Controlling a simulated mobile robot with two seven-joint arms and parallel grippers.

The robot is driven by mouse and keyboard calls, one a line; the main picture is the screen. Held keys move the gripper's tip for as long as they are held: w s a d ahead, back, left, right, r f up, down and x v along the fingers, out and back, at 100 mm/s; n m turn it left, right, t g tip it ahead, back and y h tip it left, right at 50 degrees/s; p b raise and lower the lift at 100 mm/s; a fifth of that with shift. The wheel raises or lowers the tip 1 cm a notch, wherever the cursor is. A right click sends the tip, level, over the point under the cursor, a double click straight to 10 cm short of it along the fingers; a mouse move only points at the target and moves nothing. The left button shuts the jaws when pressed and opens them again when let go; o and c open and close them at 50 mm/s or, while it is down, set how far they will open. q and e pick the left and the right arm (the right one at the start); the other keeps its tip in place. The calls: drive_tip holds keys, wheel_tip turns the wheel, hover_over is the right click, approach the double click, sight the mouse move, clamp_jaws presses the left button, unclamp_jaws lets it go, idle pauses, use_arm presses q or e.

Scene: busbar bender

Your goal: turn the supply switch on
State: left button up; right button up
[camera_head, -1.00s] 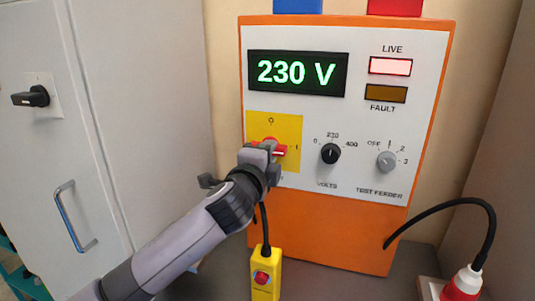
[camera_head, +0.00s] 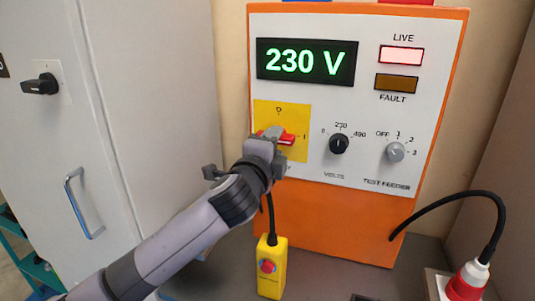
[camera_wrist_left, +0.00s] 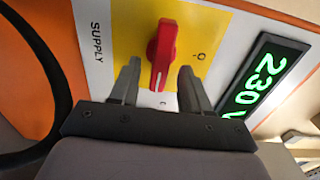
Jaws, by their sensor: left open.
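The supply switch is a red rotary handle (camera_wrist_left: 162,55) on a yellow plate (camera_head: 296,117) on the front of an orange and white supply unit. In the left wrist view the handle's white mark points to the 1. In the head view the red handle (camera_head: 287,139) lies level toward the 1, partly hidden by the gripper. My left gripper (camera_wrist_left: 158,68) is open, with one finger on each side of the handle's marked end and gaps visible. The gripper (camera_head: 268,137) also shows in the head view. My right gripper is not in view.
The display (camera_head: 306,62) reads 230 V and the LIVE lamp (camera_head: 401,55) is lit; the FAULT lamp (camera_head: 396,83) is dark. The volts knob (camera_head: 339,144) and test feeder knob (camera_head: 395,152) sit to the right. A yellow pendant (camera_head: 271,267) stands below; a grey cabinet (camera_head: 150,120) is left.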

use_arm(q)
drive_tip(key=v, duration=0.6)
drive_tip(key=shift+b, duration=0.4)
drive_tip(key=shift+f, duration=0.1)
drive_tip(key=s+a+f+n+g+y, duration=0.1)
drive_tip(key=s+a+f+n+g, duration=0.1)
drive_tip(key=s+a+f+n, duration=0.4)
drive_tip(key=s+a+f+n+g+y, duration=0.2)
drive_tip(key=s+f+g, duration=0.1)
drive_tip(key=f, duration=0.6)
drive_tip(key=s+a+f+n+g+y, duration=0.1)
drive_tip(key=s+a+f+n+g, duration=0.1)
drive_tip(key=s+a+f+n, duration=0.4)
drive_tip(key=s+a+f+n+g+y, duration=0.1)
drive_tip(key=s+a+f+n+g, duration=0.3)
drive_tip(key=s, duration=0.6)
drive_tip(key=s+a+f+n+g, duration=0.25)
drive_tip(key=s+f, duration=0.35)
drive_tip(key=s, duration=0.3)
drive_tip(key=w+d+f+m+t+h, duration=0.1)
drive_tip(key=w+d+f+t, duration=0.1)
drive_tip(key=w+f+t, duration=0.4)
drive_tip(key=shift+f+t+h, duration=0.3)
drive_tip(key=shift+f+t, duration=0.05)
drive_tip(key=shift+f, duration=1.3)
